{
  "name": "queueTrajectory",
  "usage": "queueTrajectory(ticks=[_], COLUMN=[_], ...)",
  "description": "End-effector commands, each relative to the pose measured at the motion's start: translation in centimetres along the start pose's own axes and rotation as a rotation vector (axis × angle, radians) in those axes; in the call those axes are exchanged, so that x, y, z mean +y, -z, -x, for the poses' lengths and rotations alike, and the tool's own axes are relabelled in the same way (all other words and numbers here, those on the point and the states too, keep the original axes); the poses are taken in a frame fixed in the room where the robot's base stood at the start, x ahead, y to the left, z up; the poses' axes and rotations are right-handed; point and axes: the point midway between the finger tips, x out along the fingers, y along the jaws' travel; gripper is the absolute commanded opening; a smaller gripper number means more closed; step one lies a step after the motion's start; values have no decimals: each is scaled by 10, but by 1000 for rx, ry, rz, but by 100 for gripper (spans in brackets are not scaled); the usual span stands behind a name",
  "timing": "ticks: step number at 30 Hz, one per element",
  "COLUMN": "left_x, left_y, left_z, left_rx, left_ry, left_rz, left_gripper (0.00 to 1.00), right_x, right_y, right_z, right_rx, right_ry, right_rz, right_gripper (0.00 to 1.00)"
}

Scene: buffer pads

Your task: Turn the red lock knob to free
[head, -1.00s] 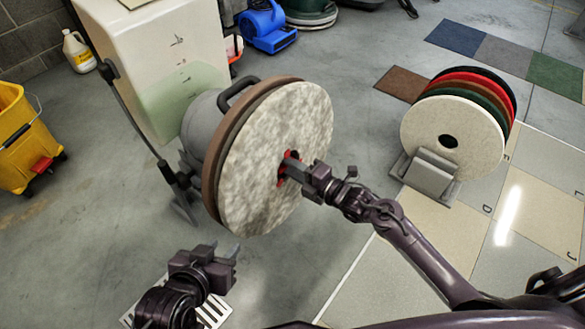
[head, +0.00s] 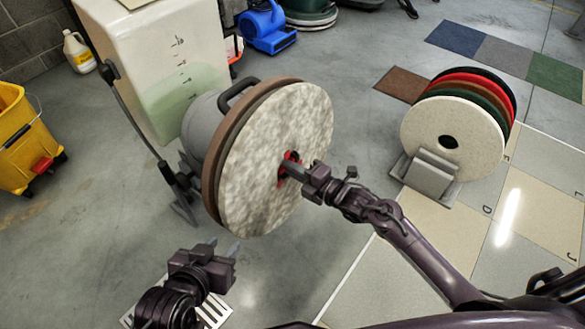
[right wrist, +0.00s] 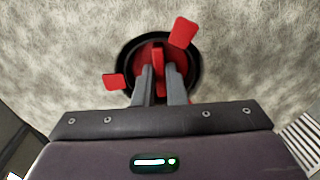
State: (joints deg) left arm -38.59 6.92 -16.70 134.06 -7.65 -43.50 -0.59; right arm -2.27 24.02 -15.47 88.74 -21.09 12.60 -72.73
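The red lock knob (right wrist: 158,57) sits in a dark round recess at the centre of the pale, mottled round pad (right wrist: 250,50). It has a raised middle ridge and two red tabs, one at upper right and one at lower left. In the head view the knob (head: 288,166) is partly hidden by my right gripper (head: 292,168). In the right wrist view, the right gripper's fingers (right wrist: 159,80) are closed on both sides of the ridge. My left gripper (head: 219,249) is open and empty, below the pad and apart from it.
The pad is on a grey machine (head: 203,130) with a pale tank (head: 160,50). A rack (head: 428,172) of round pads stands at right. A yellow bucket (head: 22,140) is at far left and a blue blower (head: 266,27) at the back. Open floor lies between machine and rack.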

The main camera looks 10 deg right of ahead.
Motion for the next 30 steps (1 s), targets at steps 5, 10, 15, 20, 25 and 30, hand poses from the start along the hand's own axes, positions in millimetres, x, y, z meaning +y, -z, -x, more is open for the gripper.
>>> queueTrajectory(ticks=[5, 10, 15, 20, 25, 30], left_x=[0, -1, -2, -2, -2, -4], left_y=[0, -17, -25, -24, -26, -42], left_z=[-1, -14, -20, -19, -20, -32], left_rx=[3, 2, 2, 1, 1, 0], left_ry=[0, 0, 0, 0, 0, 0], left_rz=[0, 0, 0, 0, 0, 0], left_gripper=[36, 36, 36, 36, 36, 36], right_x=[-1, -5, -2, 0, 0, -5], right_y=[0, -1, 0, 0, 0, -1], right_z=[0, 0, 0, 0, 0, 0], right_rx=[0, 3, 2, -1, -1, 1], right_ry=[0, 0, -2, -1, -1, -2], right_rz=[20, 310, 566, 607, 616, 864], right_gripper=[0, 0, 0, 0, 0, 0])
